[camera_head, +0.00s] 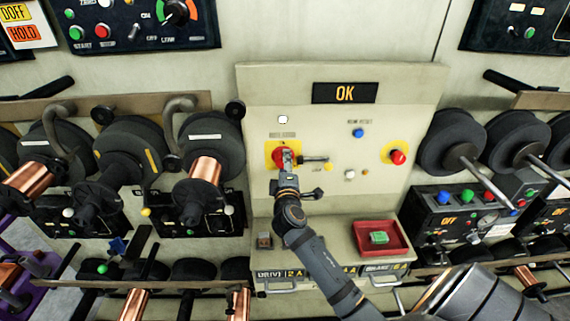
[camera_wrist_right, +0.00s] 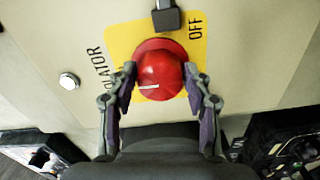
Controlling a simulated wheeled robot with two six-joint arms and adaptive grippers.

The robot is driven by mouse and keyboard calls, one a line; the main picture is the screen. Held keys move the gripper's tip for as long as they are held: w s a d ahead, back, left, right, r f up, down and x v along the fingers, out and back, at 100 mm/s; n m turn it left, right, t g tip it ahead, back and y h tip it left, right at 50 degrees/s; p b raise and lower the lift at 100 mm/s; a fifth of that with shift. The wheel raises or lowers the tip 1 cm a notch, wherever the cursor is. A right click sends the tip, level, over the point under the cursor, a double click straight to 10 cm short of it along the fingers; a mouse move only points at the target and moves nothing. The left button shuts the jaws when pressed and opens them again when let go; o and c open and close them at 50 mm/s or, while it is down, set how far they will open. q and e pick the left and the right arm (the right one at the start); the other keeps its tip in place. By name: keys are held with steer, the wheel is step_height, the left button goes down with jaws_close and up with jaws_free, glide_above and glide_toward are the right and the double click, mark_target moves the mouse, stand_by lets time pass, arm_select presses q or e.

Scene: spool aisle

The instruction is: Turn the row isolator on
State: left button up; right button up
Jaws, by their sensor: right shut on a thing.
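The row isolator is a round red knob (camera_head: 279,156) on a yellow plate, at the left of the cream panel in the head view. In the right wrist view the red knob (camera_wrist_right: 153,68) fills the middle, with a white pointer mark on its lower left pointing leftward. The yellow plate (camera_wrist_right: 123,42) carries "OFF" at its upper right, and lettering ending in "OLATOR" stands to its left. My right gripper (camera_wrist_right: 164,80) is shut on the knob, one finger at each side. In the head view my right gripper (camera_head: 287,160) hides part of the knob. My left gripper is not in view.
A red tray (camera_head: 400,250) sits below. Spool racks (camera_head: 200,140) flank the panel.

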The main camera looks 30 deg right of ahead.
steer(key=o, duration=1.2)
steer(key=shift+c, duration=0.2)
steer(key=v, duration=0.7)
steer(key=shift+s, duration=0.25)
